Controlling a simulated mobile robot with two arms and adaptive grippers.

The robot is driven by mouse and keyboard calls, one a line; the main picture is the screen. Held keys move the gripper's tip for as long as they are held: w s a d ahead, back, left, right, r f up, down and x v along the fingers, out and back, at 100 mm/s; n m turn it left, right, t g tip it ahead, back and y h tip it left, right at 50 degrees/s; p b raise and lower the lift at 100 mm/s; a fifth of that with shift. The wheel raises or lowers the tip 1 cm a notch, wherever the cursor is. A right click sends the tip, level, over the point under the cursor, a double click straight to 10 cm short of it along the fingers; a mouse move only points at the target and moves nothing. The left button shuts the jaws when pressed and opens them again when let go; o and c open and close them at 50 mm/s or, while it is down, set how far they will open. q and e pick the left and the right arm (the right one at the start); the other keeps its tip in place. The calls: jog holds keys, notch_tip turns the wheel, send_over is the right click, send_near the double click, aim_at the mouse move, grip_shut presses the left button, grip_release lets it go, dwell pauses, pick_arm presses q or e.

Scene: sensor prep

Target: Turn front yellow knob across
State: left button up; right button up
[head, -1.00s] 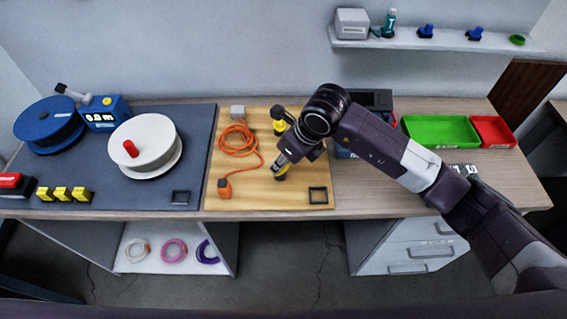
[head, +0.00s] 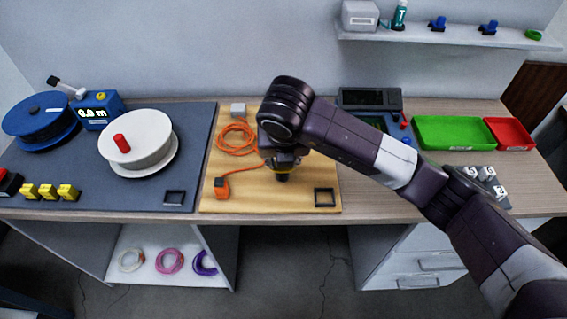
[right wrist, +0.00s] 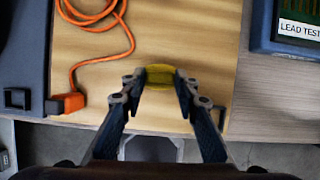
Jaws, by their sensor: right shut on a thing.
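The front yellow knob (right wrist: 160,72) is between the fingertips of my right gripper (right wrist: 160,82) in the right wrist view. The fingers touch it on both sides and are shut on it. In the head view my right gripper (head: 282,167) points down over the wooden board (head: 235,195), and only slivers of yellow show around it. The rear yellow knob is hidden behind my right arm. My left gripper is not in view.
An orange cable (head: 237,138) with an orange plug (head: 222,189) lies left of the gripper. A black square frame (head: 324,197) sits at the board's front right. A dark tester (head: 370,100) stands behind my arm, and a green tray (head: 455,133) is at right.

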jog(key=shift+r+m, duration=0.1)
jog(key=shift+m, duration=0.3)
jog(key=shift+w, duration=0.1)
jog(key=o, duration=1.1)
jog(key=shift+o, duration=0.2)
jog(key=v, duration=1.2)
jog(key=shift+a, duration=0.15)
jog(key=shift+s, duration=0.2)
